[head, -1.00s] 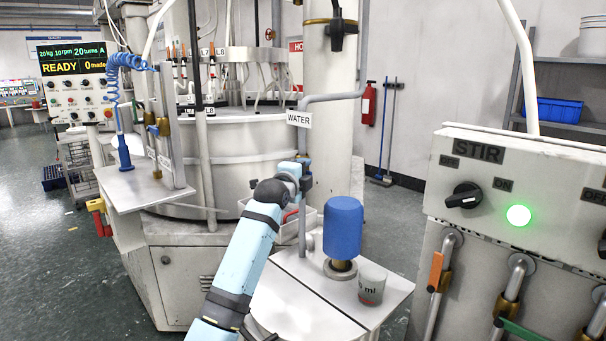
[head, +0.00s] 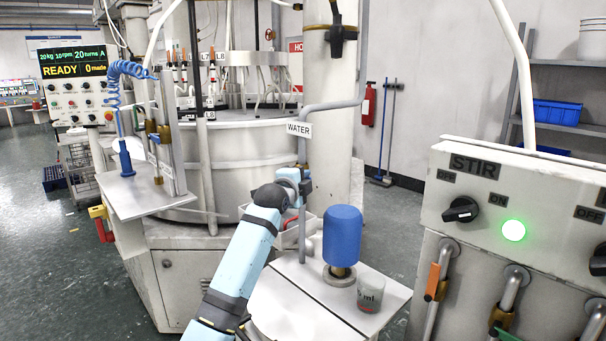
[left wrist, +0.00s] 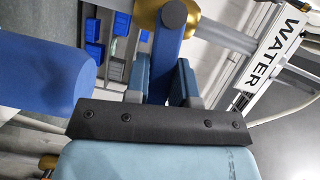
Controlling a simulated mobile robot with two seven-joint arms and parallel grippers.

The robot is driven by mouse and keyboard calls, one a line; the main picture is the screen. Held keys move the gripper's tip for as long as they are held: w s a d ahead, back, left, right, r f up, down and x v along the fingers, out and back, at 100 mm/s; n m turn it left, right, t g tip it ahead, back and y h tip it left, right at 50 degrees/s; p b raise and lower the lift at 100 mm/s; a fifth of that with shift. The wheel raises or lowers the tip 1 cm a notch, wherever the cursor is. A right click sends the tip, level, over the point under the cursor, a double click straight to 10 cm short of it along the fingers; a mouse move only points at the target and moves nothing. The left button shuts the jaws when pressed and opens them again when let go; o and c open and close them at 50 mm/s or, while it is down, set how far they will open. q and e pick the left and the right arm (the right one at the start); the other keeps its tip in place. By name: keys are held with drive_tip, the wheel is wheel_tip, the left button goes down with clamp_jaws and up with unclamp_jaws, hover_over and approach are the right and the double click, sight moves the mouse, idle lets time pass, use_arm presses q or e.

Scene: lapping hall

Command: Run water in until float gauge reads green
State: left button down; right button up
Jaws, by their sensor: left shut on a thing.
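The grey water pipe (head: 304,150) comes down to the white tank lid (head: 300,300) and carries a WATER label (head: 299,129). The label also shows in the left wrist view (left wrist: 271,52). My left gripper (head: 304,186) is at the pipe below the label. In the left wrist view its fingers (left wrist: 163,82) are shut on a blue valve handle (left wrist: 165,55), which leads up to a brass valve body (left wrist: 178,14). In the head view the arm hides most of the valve. I cannot make out a float gauge or its reading. My right gripper is not in view.
A blue motor-like cylinder (head: 342,236) and a small marked cup (head: 370,294) stand on the lid. At right is the STIR panel (head: 520,195) with a lit green lamp (head: 513,230) and pipes below. A large round machine (head: 250,150) stands behind.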

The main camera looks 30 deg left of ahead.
use_arm(q)
drive_tip(key=r+n+p, duration=0.1)
drive_tip(key=p, duration=0.2)
drive_tip(key=shift+a+r+n+g+p, duration=0.15)
drive_tip(key=shift+r+n+g+p, duration=0.15)
drive_tip(key=shift+n+g+p, duration=0.1)
drive_tip(key=shift+w+a+r+n+g+h+p, duration=0.15)
drive_tip(key=shift+n+g+h+p, duration=0.35)
drive_tip(key=shift+p, duration=0.75)
drive_tip(key=shift+n+p, duration=0.4)
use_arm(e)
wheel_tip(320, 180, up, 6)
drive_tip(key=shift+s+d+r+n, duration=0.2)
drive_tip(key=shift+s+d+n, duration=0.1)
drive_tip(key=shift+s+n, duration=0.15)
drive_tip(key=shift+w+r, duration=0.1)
use_arm(q)
drive_tip(key=c, duration=1)
unclamp_jaws()
drive_tip(key=shift+o, duration=0.2)
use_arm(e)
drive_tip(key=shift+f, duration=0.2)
